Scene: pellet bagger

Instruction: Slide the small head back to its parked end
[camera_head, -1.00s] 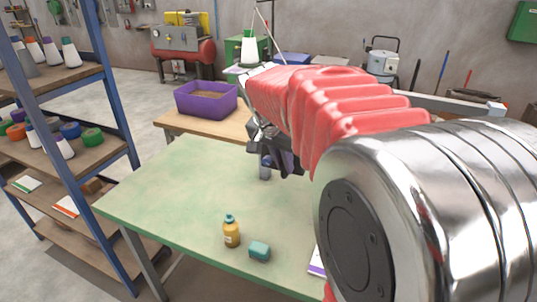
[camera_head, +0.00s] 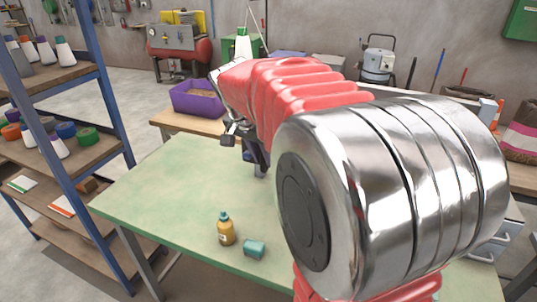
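My gripper (camera_head: 230,135) shows only in part at the far end of my red-sleeved arm, above the far part of the green table (camera_head: 150,195). Its fingertips are too small and too covered to tell whether they are open or shut. A small dark and bluish thing (camera_head: 248,156) stands just below and right of it, mostly hidden by my arm. I cannot tell whether this is the small head, or whether the gripper touches it. A white thread cone with a green top (camera_head: 243,43) shows behind my arm. No rail or parked end can be made out clearly.
A purple bin (camera_head: 197,98) is on a wooden bench behind. A blue-framed shelf (camera_head: 65,85) stands at the left. The table's left part is clear.

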